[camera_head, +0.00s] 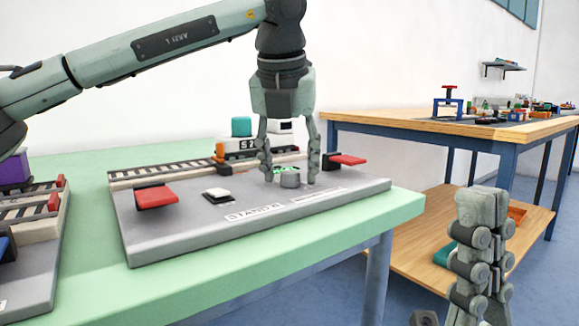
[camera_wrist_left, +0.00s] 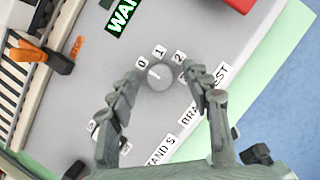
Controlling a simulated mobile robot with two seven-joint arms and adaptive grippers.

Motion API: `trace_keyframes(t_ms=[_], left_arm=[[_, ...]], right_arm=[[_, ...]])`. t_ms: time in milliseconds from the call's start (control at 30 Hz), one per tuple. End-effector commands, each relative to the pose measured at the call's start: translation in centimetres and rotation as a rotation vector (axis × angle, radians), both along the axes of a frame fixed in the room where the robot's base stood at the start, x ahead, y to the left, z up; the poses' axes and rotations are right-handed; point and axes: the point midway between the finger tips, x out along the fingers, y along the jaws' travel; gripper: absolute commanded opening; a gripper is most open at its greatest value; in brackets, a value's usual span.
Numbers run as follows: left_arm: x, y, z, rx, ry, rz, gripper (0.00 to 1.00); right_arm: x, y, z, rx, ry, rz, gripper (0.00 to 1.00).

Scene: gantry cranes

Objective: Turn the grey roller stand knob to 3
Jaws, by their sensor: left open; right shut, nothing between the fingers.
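The grey knob (camera_head: 290,178) stands on the grey stand board labelled "STAND S" (camera_head: 160,240). In the left wrist view the knob (camera_wrist_left: 160,78) is round with a white pointer mark, which points roughly at the 0 label (camera_wrist_left: 142,65). Labels 1 (camera_wrist_left: 160,51) and 2 (camera_wrist_left: 179,58) follow around it; another label is partly hidden behind a finger, its number unreadable. My left gripper (camera_head: 290,182) points down, open, with a finger on either side of the knob; I cannot tell if they touch it. My right gripper (camera_head: 480,290) is shut and empty, away from the stand.
A track with a small train (camera_head: 250,145) runs behind. A wooden table (camera_head: 440,125) stands at the right.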

Motion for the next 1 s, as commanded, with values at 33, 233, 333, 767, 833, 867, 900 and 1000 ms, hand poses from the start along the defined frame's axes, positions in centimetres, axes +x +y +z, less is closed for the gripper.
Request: trace_keyframes(t_ms=[33, 233, 333, 767, 833, 867, 900, 1000], left_arm=[[0.0, 0.01, 0.02, 0.0, 0.0, 0.0, 0.45], [0.0, 0.01, 0.04, 0.0, 0.0, 0.001, 0.2], [0.0, 0.01, 0.04, 0.0, 0.0, 0.001, 0.08], [0.01, 0.06, 0.17, -0.001, 0.0, -0.058, 0.0], [0.04, 0.1, 0.2, -0.003, 0.0, -0.093, 0.0], [0.04, 0.13, 0.21, -0.003, 0.0, -0.111, 0.0], [0.04, 0.16, 0.25, -0.002, 0.001, -0.137, 0.0], [0.04, 0.18, 0.28, -0.002, 0.001, -0.216, 0.0]], right_arm=[[-0.01, -0.01, 0.01, 0.0, 0.0, 0.0, 0.0], [-0.02, -0.02, 0.02, 0.0, -0.001, -0.001, 0.0], [-0.02, -0.02, 0.02, 0.0, -0.001, -0.001, 0.0], [-0.16, -0.05, 0.41, 0.002, -0.003, 0.0, 0.0], [-0.26, -0.08, 0.52, 0.004, -0.003, 0.001, 0.0], [-0.33, -0.1, 0.56, 0.005, -0.002, 0.001, 0.0], [-0.4, -0.13, 0.6, 0.008, -0.001, 0.001, 0.0], [-0.45, -0.2, 0.61, 0.015, 0.014, 0.002, 0.0]])
